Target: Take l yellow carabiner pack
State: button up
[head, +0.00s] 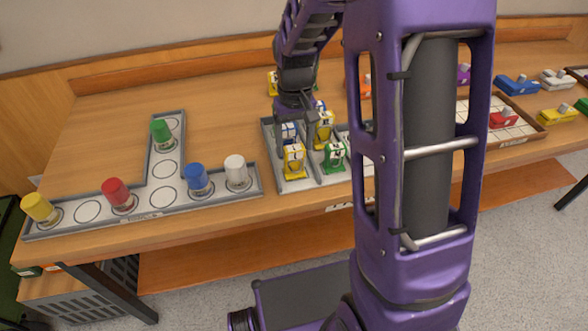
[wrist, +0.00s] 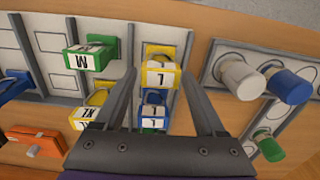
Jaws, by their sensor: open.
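A yellow carabiner pack with an L label (wrist: 161,75) stands upright in the tray's near left column; it also shows in the head view (head: 294,161). My gripper (wrist: 159,76) is open above the tray, its fingertips on either side of that pack in the wrist view. Contact cannot be told. A blue L pack (wrist: 152,112) stands just behind the yellow one, also between the fingers in the wrist view.
The grey tray (head: 287,187) has narrow dividers. An orange item (wrist: 35,139) lies behind the tray. My arm hides the tray's right part in the head view.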

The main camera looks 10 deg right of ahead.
aim_at(294, 163)
notch_tip(294, 163, down, 7)
jog(key=shift+w+f+b, duration=0.1)
jog(key=shift+f+b, duration=0.05)
jog(key=shift+b, duration=0.5)
jog(key=shift+c, duration=0.3)
jog(key=c, duration=1.1)
